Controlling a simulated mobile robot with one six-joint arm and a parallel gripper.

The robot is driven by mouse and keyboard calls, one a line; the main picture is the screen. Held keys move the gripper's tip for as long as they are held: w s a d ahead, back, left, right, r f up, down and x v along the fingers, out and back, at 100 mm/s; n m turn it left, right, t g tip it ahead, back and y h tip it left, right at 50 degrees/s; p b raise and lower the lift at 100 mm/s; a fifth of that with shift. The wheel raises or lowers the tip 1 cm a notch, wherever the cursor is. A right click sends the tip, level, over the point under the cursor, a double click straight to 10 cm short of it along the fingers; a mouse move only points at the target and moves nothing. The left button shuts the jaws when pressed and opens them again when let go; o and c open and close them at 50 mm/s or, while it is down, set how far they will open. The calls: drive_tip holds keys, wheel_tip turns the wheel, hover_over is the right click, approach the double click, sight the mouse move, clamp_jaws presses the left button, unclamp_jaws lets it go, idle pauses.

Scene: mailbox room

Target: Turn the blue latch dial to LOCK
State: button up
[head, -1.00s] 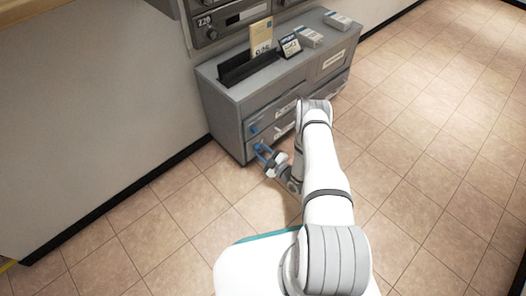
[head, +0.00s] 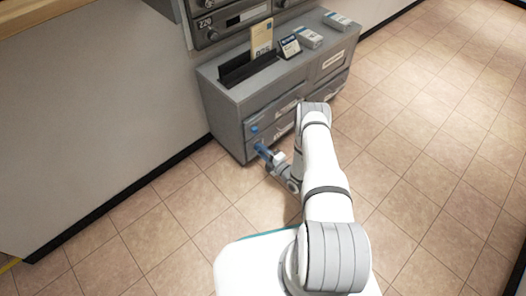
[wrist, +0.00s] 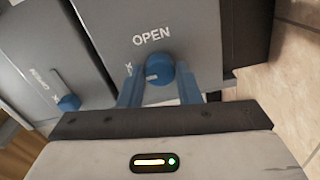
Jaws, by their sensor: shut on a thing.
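A blue latch dial (wrist: 160,66) sits on a grey drawer front in the wrist view, just below the word OPEN. A small light mark shows on the dial's left side. My gripper (wrist: 157,76) has its two blue fingers on either side of this dial and is shut on it. Other lettering left of the dial is mostly hidden by a finger. In the head view my gripper (head: 262,150) is at the lower left of the cabinet front and covers most of the dial there. The word LOCK is not readable.
A second blue dial (wrist: 68,103) is on the neighbouring drawer; it shows above my gripper in the head view (head: 254,129). The grey cabinet (head: 228,103) carries a black tray, cards and boxes on top. Tiled floor (head: 440,150) to the right is clear.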

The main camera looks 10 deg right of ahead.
drive_tip(key=shift+a, duration=0.1)
idle(0.3)
drive_tip(key=o, duration=1)
drive_tip(key=shift+c, duration=0.2)
drive_tip(key=p+v, duration=0.2)
drive_tip(key=v, duration=0.5)
drive_tip(key=shift+s+d+p, duration=0.25)
drive_tip(key=shift+s+p, duration=0.1)
